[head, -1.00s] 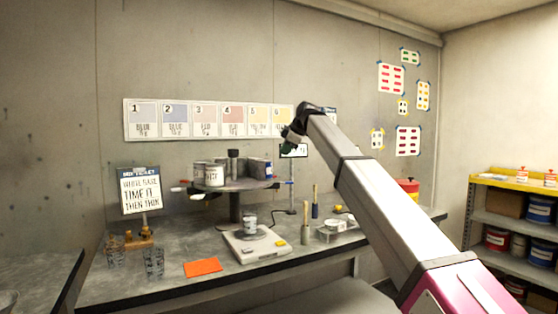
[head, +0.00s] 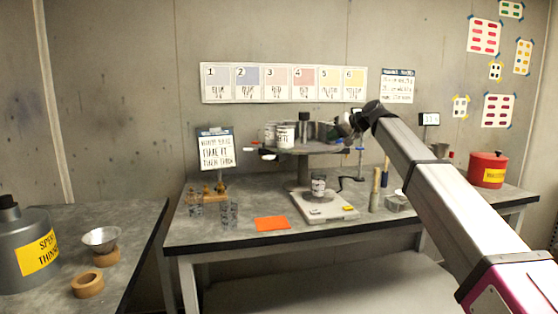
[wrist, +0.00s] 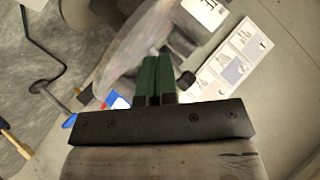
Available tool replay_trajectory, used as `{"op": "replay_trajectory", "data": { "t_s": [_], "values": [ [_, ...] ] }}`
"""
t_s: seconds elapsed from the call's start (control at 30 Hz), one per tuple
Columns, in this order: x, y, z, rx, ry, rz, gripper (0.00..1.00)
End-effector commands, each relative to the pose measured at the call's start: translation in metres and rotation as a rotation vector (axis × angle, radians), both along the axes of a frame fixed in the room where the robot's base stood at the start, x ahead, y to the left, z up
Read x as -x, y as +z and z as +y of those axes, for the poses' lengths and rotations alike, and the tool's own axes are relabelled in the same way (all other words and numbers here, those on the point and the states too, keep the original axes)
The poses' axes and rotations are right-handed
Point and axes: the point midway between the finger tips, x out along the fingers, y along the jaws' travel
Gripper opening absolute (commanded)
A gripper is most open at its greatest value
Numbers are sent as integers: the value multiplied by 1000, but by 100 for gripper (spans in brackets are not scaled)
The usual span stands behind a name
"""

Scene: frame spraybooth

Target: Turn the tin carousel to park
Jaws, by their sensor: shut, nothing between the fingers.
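The tin carousel is a round grey plate (head: 315,149) on a post, standing on the bench at the back wall. It carries several tins, among them a white labelled tin (head: 285,136). Small coloured tabs, red, white and blue, stick out at its rim. My gripper (head: 347,127) is at the right side of the carousel, partly hidden by my arm. In the wrist view its green fingers (wrist: 154,76) are together and empty, over or beside the plate (wrist: 125,55). Whether they touch it I cannot tell. A blue tab (wrist: 119,101) shows beside the fingers.
A scale (head: 325,207) with a small tin stands below the carousel. Glass jars, an orange cloth (head: 272,224), brushes and a red container (head: 487,170) are on the bench. A thinner can (head: 25,252) stands on the left bench.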

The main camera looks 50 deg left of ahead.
Motion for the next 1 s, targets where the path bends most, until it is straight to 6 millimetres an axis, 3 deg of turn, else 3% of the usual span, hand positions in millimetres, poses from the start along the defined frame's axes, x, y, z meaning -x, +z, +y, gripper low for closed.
{"op": "replay_trajectory", "data": {
  "t_s": [0.3, 0.7, 0.9, 1.0],
  "values": [
    [54, -38, -1, 26, -274, 747, 0],
    [106, -74, -12, 202, -512, 1739, 0],
    [118, -85, -18, 306, -568, 2088, 0],
    [121, -87, -19, 336, -579, 2172, 0]
  ]
}}
